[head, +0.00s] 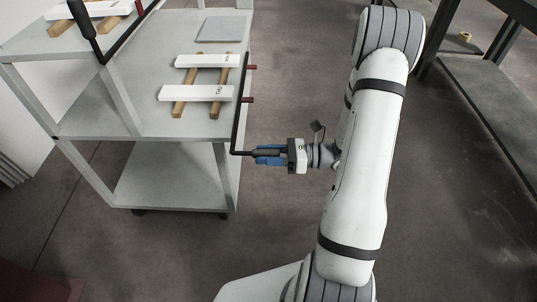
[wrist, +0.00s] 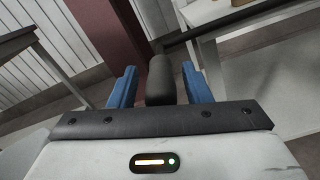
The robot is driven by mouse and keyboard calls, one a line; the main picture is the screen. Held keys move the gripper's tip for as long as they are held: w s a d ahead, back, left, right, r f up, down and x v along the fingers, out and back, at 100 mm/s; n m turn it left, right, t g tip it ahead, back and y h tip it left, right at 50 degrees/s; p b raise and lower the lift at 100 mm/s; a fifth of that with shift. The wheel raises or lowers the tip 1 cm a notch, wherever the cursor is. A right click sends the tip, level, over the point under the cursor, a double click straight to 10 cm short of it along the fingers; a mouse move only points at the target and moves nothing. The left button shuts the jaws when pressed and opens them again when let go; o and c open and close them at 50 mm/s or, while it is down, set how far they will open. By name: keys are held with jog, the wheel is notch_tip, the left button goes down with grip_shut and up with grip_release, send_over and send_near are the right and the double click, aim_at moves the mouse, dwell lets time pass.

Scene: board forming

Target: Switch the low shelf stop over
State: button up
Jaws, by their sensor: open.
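The low shelf stop (head: 239,105) is a thin black bar along the right edge of the cart's lower loaded shelf. Its near end bends right into a thick black handle, which shows in the wrist view (wrist: 160,82). My gripper (head: 268,154) is at this handle, right of the cart. In the wrist view its blue fingers (wrist: 160,88) stand open on either side of the handle, with a small gap on each side. The handle's far end is partly hidden by the fingers in the head view.
A second black stop with a handle (head: 80,14) is on the upper shelf. A dark bench (head: 490,85) stands right. Floor between is clear.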

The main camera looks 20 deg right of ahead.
grip_shut()
dwell(0.4)
